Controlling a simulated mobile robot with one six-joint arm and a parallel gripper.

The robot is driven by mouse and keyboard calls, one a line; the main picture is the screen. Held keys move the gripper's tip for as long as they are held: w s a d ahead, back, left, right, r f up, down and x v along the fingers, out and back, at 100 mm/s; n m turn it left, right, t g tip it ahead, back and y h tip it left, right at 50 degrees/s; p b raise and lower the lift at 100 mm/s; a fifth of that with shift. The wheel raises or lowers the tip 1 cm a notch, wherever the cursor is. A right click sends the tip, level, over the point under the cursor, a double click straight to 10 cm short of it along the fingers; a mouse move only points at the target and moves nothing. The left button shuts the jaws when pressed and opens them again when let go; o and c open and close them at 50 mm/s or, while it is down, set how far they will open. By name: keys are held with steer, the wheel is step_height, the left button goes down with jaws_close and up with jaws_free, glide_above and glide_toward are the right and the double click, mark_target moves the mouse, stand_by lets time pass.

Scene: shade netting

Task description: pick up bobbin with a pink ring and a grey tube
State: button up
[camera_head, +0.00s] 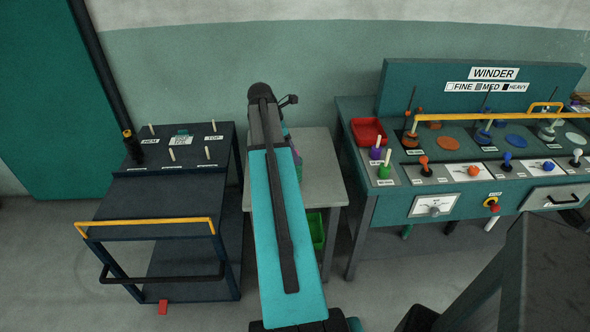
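I cannot make out a bobbin with a pink ring and a grey tube for certain. A small pink-purple thing (298,158) shows at the right edge of my arm, over the small grey table (322,172). My arm covers most of it, so its shape and any tube are hidden. My arm reaches forward over the left part of this table. My gripper is hidden behind my arm, so its fingers and anything in them do not show.
A dark cart (160,197) with pegs and a yellow bar stands left. The winder bench (395,205) stands right, with a red tray (368,131), a purple bobbin (376,153) and a green bobbin (385,172). A green crate (316,230) sits below the small table.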

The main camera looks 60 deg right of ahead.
steer(key=shift+x, duration=1.35)
steer(key=shift+p+x, duration=1.05)
steer(key=shift+x, duration=1.55)
steer(key=shift+w+a, duration=0.1)
steer(key=c, duration=1.2)
steer(key=shift+r, duration=0.1)
step_height(320, 180, up, 10)
steer(key=b, duration=0.2)
